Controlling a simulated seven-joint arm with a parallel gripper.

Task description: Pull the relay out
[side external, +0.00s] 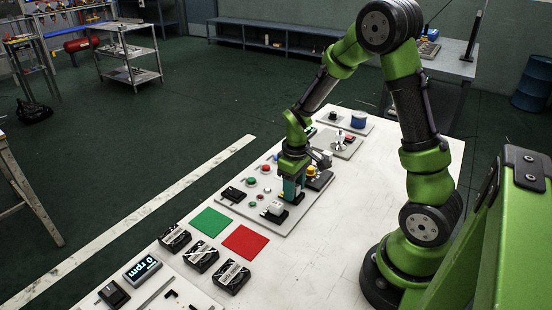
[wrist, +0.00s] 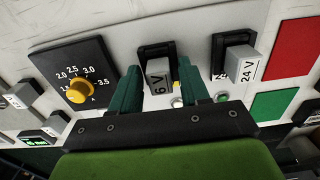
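A grey block marked "6 V" (a leading digit may be hidden) (wrist: 159,75) sits in a black socket in the wrist view. A second grey block, marked "24 V" (wrist: 243,64), sits in a black socket to its right. Which one is the relay is not labelled. My gripper (wrist: 161,82) has one teal finger on each side of the "6 V" block, with visible gaps. It is open and holds nothing. In the side external view my gripper (side external: 291,190) points down at the grey panel (side external: 238,209), and a pale block (side external: 275,208) stands just in front of it. The fingertips are hard to make out there.
A dial with a yellow knob (wrist: 80,92) is left of my gripper. Small round buttons lie near the right finger. A green square (side external: 210,222), a red square (side external: 245,242) and several black boxes (side external: 201,254) lie nearer the camera. White tabletop (side external: 330,240) is clear on the right.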

